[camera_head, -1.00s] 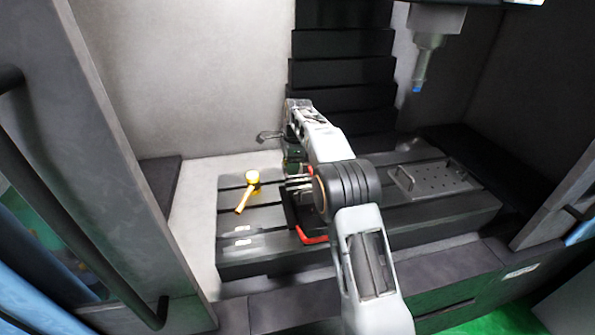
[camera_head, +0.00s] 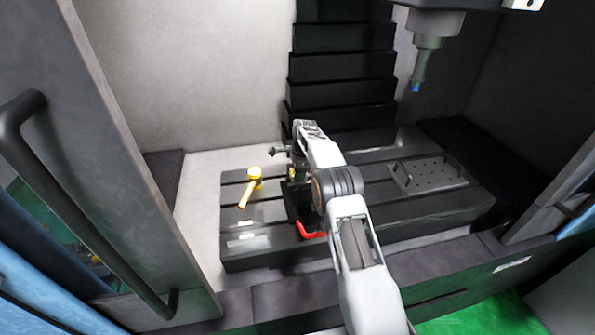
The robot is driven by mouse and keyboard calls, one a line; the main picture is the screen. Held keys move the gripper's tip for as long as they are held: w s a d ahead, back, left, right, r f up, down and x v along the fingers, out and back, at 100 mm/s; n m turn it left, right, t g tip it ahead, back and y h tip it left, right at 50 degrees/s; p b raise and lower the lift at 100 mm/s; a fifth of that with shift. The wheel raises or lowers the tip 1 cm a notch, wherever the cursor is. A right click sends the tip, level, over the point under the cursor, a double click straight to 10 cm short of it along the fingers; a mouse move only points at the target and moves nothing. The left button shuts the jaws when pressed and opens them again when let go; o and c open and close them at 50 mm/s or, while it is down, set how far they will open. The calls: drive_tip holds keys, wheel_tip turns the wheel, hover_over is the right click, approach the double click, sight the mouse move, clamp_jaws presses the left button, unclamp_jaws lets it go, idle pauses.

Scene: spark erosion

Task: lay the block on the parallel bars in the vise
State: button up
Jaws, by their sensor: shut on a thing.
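The vise (camera_head: 291,208) stands on the slotted machine table, its dark body partly covered by my arm. Its red handle (camera_head: 312,231) sticks out at the front. My gripper (camera_head: 293,178) is at the end of my arm, over the vise area, small and dark in this view. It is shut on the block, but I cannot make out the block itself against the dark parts. The parallel bars cannot be made out now, and whether the block touches them cannot be told.
A yellow-headed mallet (camera_head: 250,187) lies on the machine table (camera_head: 245,256) left of the vise. A perforated plate with handles (camera_head: 430,176) lies to the right. The machine head with a blue-tipped tool (camera_head: 416,86) hangs at the upper right. The door frame (camera_head: 130,170) stands at left.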

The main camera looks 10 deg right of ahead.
drive_tip(key=shift+f, duration=0.2)
drive_tip(key=o, duration=1.2)
drive_tip(key=shift+s+r, duration=0.1)
drive_tip(key=shift+r, duration=0.05)
drive_tip(key=shift+r, duration=0.1)
